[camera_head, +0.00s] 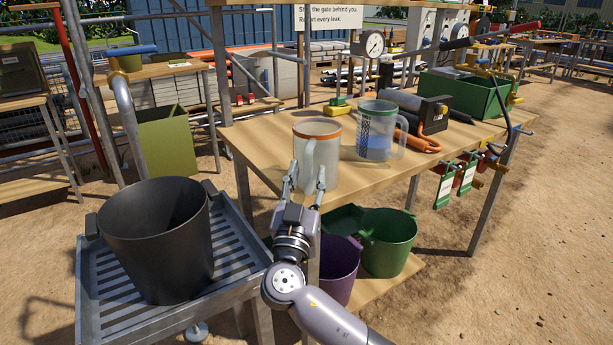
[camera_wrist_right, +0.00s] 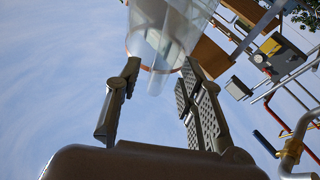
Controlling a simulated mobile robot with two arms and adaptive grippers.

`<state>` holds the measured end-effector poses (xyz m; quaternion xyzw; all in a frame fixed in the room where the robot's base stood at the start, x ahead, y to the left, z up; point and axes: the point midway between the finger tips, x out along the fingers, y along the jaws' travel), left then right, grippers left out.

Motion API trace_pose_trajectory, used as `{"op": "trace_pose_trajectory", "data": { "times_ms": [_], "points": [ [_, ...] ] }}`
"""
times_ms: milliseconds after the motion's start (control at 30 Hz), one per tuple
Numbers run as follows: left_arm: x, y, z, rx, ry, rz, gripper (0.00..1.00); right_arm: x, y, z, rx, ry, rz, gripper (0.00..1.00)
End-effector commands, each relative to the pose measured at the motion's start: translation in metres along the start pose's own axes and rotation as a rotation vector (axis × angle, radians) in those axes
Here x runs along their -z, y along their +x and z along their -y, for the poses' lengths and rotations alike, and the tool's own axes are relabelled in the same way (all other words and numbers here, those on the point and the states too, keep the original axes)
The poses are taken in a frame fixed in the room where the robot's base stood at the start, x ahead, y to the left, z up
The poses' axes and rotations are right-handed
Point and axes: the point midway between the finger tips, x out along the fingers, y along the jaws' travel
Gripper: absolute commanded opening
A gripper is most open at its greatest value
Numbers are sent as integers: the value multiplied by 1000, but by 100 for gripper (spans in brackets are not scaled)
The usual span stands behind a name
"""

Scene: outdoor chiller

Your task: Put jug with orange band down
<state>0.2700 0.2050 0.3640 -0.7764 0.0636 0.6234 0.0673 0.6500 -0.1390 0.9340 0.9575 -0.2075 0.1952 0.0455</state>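The jug with the orange band (camera_head: 331,161) is a pale, translucent jug with an orange ring at its rim. It appears upright at the front edge of the wooden table (camera_head: 262,150); its base is partly hidden by my gripper. Its handle faces me. My right gripper (camera_head: 306,182) is at the handle, with one finger on each side. In the right wrist view the jug (camera_wrist_right: 178,22) shows beyond the fingertips (camera_wrist_right: 160,75), which stand apart with the handle strip between them and visible gaps. My left gripper is not in view.
A pressure gauge (camera_head: 374,43), tools and a green box (camera_head: 465,92) are farther along. A black bucket (camera_head: 157,240) stands on a metal tray (camera_head: 95,300) at left. Buckets sit under the table.

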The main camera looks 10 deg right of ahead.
Motion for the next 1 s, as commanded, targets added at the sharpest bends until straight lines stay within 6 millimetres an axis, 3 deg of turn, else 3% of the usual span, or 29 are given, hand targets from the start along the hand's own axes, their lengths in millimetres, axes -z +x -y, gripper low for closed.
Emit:
{"op": "trace_pose_trajectory", "data": {
  "times_ms": [100,400,600,833,933,1000],
  "points": [
    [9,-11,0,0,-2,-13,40,-4,-30,2,5,4,6,36],
    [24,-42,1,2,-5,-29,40,-2,-94,0,1,2,4,36],
    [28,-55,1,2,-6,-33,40,-1,-116,1,1,0,3,36],
    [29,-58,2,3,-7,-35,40,-1,-120,0,0,-2,6,36],
    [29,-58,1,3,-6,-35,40,-23,-122,-6,-1,-34,76,36],
    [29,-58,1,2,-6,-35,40,-59,-128,-16,2,-86,194,36]
  ]
}}
